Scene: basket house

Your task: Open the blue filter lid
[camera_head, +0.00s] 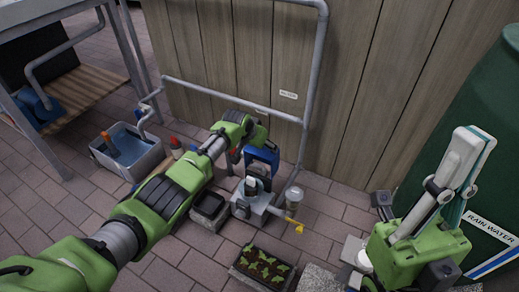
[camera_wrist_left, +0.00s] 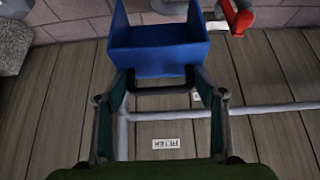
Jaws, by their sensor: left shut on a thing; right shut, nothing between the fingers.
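The blue filter lid (camera_wrist_left: 170,60) fills the upper middle of the left wrist view, with its dark handle (camera_wrist_left: 165,90) on the near edge. In the head view, the blue lid (camera_head: 262,155) shows by the wooden wall, just past the end of my left arm. My left gripper (camera_wrist_left: 167,84) is shut on the handle, with a finger at each end of it. In the head view the arm hides most of that gripper. My right gripper (camera_head: 474,137) is shut and empty, pointing up at the right, in front of the green barrel.
A grey tub of water (camera_head: 128,152) stands at the left. A planter with seedlings (camera_head: 263,270), a dark-topped box (camera_head: 208,210) and a grey device with a yellow tap (camera_head: 299,229) stand on the paving. A pipe (camera_head: 235,99) runs along the wall. The green rain barrel (camera_head: 460,110) fills the right.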

